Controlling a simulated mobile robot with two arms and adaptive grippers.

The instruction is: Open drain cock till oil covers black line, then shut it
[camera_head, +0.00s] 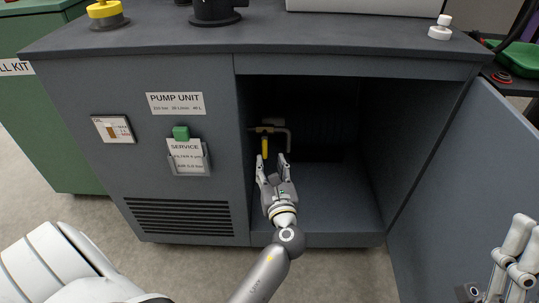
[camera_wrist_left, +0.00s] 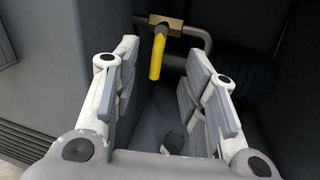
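The drain cock is a brass valve body (camera_wrist_left: 165,22) with a yellow lever (camera_wrist_left: 158,57) on a grey pipe inside the open cabinet. The yellow lever (camera_head: 265,147) hangs down in the head view. My left gripper (camera_head: 271,166) is inside the cabinet opening, open and empty. In the left wrist view its fingers (camera_wrist_left: 158,75) stand wide apart, with the lever beyond and between them; no contact shows. An oil level gauge (camera_head: 120,128) with a brownish window sits on the front panel; its black line is too small to tell. My right gripper (camera_head: 515,258) is partly in view at lower right.
The cabinet door (camera_head: 450,170) stands open at the right. A PUMP UNIT label (camera_head: 176,103) and a service card holder (camera_head: 190,160) are on the front panel. A yellow-capped item (camera_head: 105,10) and a white knob (camera_head: 440,28) stand on top.

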